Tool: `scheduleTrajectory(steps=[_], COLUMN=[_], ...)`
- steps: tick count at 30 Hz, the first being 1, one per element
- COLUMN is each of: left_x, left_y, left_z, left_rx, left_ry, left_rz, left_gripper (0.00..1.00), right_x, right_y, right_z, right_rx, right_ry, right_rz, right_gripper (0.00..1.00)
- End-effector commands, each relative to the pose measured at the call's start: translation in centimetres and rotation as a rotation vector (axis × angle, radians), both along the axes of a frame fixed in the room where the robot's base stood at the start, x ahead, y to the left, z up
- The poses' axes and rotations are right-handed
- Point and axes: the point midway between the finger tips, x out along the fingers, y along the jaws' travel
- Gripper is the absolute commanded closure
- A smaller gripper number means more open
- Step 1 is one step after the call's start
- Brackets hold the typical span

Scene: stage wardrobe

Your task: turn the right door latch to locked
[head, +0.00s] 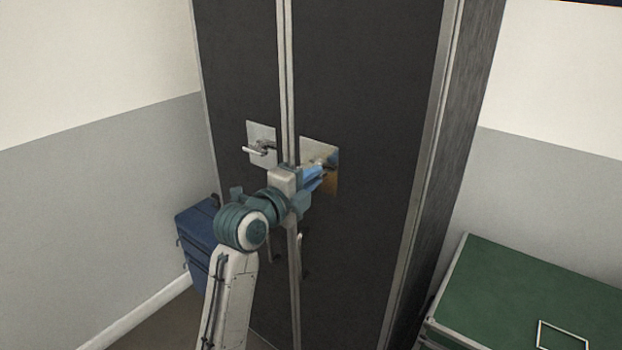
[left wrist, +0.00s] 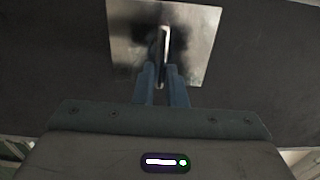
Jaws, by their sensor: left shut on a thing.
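The right door latch (left wrist: 163,43) is a slim metal lever on a square metal plate (left wrist: 126,35), mounted on the dark right door (head: 365,80). In the head view its plate (head: 320,148) is partly hidden behind my left gripper (head: 318,173). In the left wrist view the blue fingers of my left gripper (left wrist: 161,78) are shut on the lever's near end. The lever runs up between them towards the plate's middle. The fingers hide part of the lever, and its lock position is hard to read. My right gripper is not in view.
The left door has its own plate and lever handle (head: 258,150), close to my left wrist. More handles (head: 300,258) hang lower, near the door seam. A blue case (head: 196,240) stands on the left; a green-topped case (head: 505,285) is on the right.

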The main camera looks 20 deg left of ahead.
Motion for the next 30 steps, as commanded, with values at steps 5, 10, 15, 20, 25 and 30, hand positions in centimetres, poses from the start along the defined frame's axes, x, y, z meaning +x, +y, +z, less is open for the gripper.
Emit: scheduleTrajectory(steps=[5,10,15,20,25,30], left_x=[0.0,0.0,-0.5,-2.9,-6.3,-8.7], left_y=[0.0,0.0,0.3,1.1,2.4,3.2], left_z=[-0.1,-0.1,-0.1,-0.3,-0.3,-0.2], left_rx=[0.001,0.0,0.002,0.006,0.007,0.005], left_ry=[0.002,0.001,0.0,-0.001,-0.001,0.0], left_rz=[0.0,0.0,0.001,0.002,0.002,0.001], left_gripper=[0.67,0.67,0.67,0.67,0.67,0.67], right_x=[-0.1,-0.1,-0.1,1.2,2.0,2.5], right_y=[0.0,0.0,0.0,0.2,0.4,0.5], right_z=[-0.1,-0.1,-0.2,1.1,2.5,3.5], right_rx=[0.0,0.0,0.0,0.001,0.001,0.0], right_ry=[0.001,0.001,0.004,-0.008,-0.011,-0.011], right_rz=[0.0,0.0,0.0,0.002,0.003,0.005], right_gripper=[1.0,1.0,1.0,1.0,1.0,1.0])
